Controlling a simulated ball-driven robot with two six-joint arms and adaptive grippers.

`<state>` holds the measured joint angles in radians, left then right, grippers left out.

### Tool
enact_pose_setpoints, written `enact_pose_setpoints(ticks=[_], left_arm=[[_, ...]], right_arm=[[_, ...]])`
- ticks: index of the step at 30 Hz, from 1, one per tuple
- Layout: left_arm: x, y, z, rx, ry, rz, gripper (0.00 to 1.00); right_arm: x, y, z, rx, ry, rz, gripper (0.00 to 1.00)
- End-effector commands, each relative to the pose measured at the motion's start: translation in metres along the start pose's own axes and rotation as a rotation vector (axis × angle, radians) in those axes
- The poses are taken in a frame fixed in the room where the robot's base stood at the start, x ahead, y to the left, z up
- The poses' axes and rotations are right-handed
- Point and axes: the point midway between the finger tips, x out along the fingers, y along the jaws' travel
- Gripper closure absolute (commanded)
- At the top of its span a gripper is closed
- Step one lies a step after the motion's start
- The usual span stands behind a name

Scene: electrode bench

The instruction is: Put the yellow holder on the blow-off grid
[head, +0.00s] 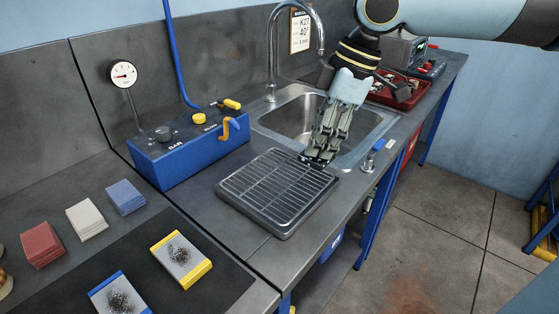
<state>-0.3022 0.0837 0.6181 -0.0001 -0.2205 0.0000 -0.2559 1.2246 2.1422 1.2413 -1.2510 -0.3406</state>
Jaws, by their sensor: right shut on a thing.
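The yellow holder (181,260) is a flat grey plate with yellow edges and a dark sooty patch. It lies on the dark mat at the lower left. The blow-off grid (275,193) is a dark square tray with metal bars, flat on the bench in the middle, with nothing on it. My right gripper (319,160) reaches down past the sink to the far right corner of the grid. Its fingers are shut at the grid's rim there; the exact contact is hidden by the fingers. My left gripper is not in view.
A blue-edged sooty plate (120,294) lies on the mat (213,293). Red (41,245), white (86,218) and blue (125,197) stacks stand behind. A blue box (190,150) with knobs stands left of the grid, and a sink (290,115) lies behind it.

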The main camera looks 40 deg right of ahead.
Motion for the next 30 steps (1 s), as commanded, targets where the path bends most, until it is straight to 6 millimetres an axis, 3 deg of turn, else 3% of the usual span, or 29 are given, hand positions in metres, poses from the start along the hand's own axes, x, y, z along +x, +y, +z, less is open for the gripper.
enact_pose_setpoints(ticks=[4,17,22,30], left_arm=[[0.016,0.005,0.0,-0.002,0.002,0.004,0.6],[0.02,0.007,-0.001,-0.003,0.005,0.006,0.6],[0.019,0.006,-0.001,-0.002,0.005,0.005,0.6],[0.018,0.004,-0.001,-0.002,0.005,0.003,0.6]], right_arm=[[0.017,0.012,-0.013,0.003,0.013,-0.004,1.0],[0.063,0.056,-0.046,0.002,0.003,-0.003,1.0],[0.073,0.059,-0.045,0.001,-0.002,-0.005,1.0],[0.106,0.059,-0.035,0.0,-0.003,-0.004,1.0]])
